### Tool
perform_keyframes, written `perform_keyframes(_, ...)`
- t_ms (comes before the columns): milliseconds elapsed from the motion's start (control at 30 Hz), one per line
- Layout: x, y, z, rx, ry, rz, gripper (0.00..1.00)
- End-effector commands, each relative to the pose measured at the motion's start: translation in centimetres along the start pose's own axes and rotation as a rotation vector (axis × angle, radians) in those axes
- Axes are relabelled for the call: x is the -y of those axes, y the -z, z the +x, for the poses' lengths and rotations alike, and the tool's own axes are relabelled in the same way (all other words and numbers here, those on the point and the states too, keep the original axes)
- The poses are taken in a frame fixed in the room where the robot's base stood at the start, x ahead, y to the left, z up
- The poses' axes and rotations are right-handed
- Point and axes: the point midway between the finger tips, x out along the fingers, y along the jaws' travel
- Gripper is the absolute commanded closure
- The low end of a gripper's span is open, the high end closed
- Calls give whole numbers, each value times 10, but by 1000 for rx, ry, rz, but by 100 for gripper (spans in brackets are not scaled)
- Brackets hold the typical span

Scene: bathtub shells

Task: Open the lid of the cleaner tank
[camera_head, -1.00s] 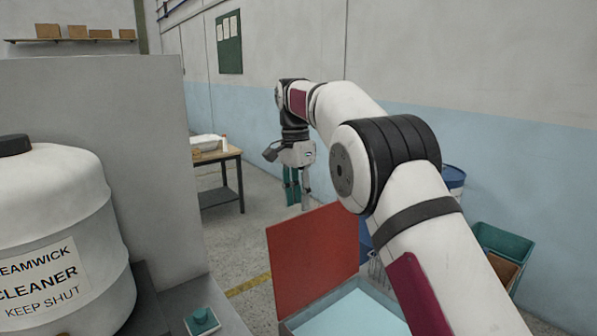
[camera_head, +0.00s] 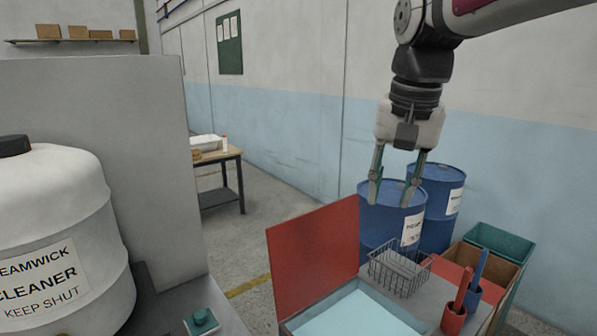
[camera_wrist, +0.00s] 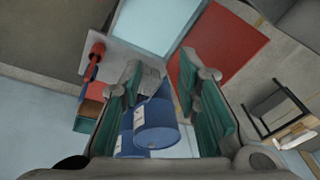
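A low tank (camera_head: 295,324) with pale blue inside stands at the bottom middle of the head view. Its red lid (camera_head: 315,255) stands raised, tilted back at the tank's left and far side. The wrist view also shows the red lid (camera_wrist: 230,45) beside the pale blue opening (camera_wrist: 160,22). My gripper (camera_head: 391,199) is open and empty, pointing down in the air above and beyond the tank, apart from the lid. A white drum (camera_head: 60,205) labelled cleaner, "keep shut", stands at the left with a dark cap (camera_head: 14,146) on it.
A wire basket (camera_head: 400,272) and red and blue holders (camera_head: 455,316) sit right of the tank. Blue barrels (camera_head: 385,220) and open bins (camera_head: 498,243) stand behind. A grey panel (camera_head: 120,160) rises beside the drum. A teal button (camera_head: 202,320) is at the front.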

Motion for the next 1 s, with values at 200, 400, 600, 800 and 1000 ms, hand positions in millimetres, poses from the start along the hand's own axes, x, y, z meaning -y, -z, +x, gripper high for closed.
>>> perform_keyframes(200,-57,-68,-1,-83,24,-149,70)
perform_keyframes(400,-99,-129,20,-160,24,-287,70)
perform_keyframes(600,-124,-168,44,-209,13,-380,70)
perform_keyframes(800,-130,-179,53,-224,8,-410,70)
perform_keyframes(1000,-130,-179,53,-223,8,-410,70)
